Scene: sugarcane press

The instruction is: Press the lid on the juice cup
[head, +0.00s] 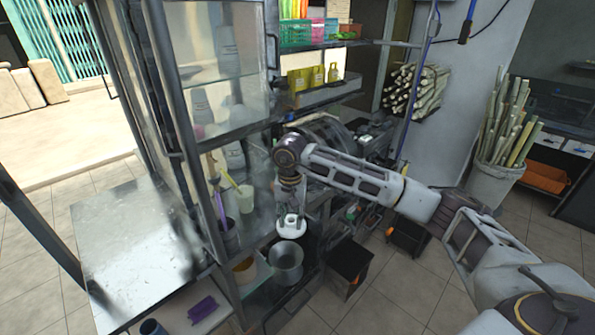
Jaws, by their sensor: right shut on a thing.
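My right gripper (291,211) comes in from the right and points down at the middle of the head view. It is shut on a small white round thing (291,228) that looks like the lid, though its exact shape is hard to tell at this size. A pale cup (246,198) stands to the left of the gripper, on the counter behind the glass of the cabinet. I cannot tell whether it is the juice cup. No cup shows clearly under the white thing. My left gripper is not in view.
A glass-sided cabinet (222,75) and a steel counter (135,245) fill the left. A metal pot (286,262) sits below the gripper. A shelf tray with yellow packs (318,95) hangs behind. A bin of cane (494,183) stands at the right. Tiled floor is open in front.

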